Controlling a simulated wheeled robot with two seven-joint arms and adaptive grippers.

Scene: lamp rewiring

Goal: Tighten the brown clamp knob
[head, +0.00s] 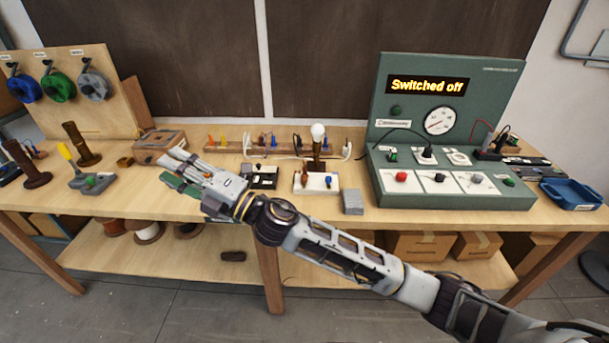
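My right gripper (178,162) reaches in from the lower right and hangs over the front left-middle of the bench. Its pale fingers point left, above a green fixture (180,186) that shows only in part beneath them. I cannot tell whether the fingers are apart or closed, or whether they touch anything. I cannot make out a brown clamp knob for certain; the gripper covers part of the fixture. A small brown piece (125,161) lies on the bench left of the gripper. My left gripper is not in view.
A wooden box (159,143) stands behind the gripper. A lamp with a white bulb (318,132) and a white tray (317,191) are to the right. A green test panel (449,72) reads "Switched off". Dark brown posts (81,147) stand at left.

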